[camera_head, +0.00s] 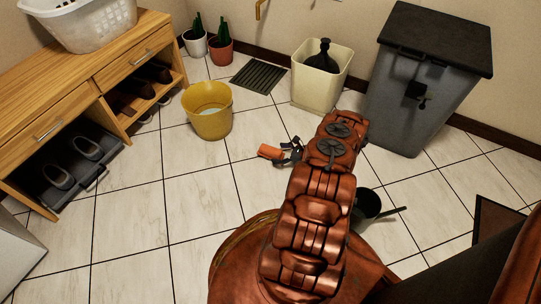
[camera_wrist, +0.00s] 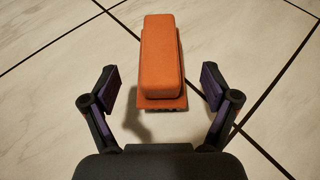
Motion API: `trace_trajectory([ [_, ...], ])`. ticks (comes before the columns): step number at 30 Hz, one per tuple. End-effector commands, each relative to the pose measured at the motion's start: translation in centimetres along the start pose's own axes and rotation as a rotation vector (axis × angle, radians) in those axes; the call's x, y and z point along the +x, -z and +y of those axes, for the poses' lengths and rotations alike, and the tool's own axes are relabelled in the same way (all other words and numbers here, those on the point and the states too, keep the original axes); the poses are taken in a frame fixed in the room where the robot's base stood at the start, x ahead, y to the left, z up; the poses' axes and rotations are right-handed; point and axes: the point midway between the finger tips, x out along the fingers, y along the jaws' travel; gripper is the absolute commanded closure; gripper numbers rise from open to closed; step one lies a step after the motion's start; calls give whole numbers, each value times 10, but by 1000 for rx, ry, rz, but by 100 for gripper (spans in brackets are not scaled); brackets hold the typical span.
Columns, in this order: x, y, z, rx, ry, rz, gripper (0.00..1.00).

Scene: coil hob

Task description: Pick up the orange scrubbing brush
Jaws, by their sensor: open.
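The orange scrubbing brush (camera_wrist: 162,55) lies on the tiled floor, its block pointing away from me in the wrist view, with bristles just showing at its near end. My gripper (camera_wrist: 160,85) is open. Its two dark fingers stand apart on either side of the brush's near end, not touching it. In the head view the brush (camera_head: 270,152) shows as a small orange block just left of my gripper (camera_head: 290,153). My arm hides part of the floor to the right.
A yellow bucket (camera_head: 208,111) stands behind and left of the brush. A wooden shoe bench (camera_head: 90,70) is at left. A cream bin (camera_head: 318,88), a floor grate (camera_head: 258,76) and a grey lidded bin (camera_head: 412,100) stand at the back. A dark pan-like object (camera_head: 368,204) lies right of my arm.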

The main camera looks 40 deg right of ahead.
Motion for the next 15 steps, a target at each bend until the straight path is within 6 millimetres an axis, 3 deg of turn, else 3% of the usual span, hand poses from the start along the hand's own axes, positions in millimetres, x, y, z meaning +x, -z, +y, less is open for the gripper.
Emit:
trace_trajectory([
  [9,36,6,-1,-1,0,1,14],
  [15,44,4,-1,0,1,0,14],
])
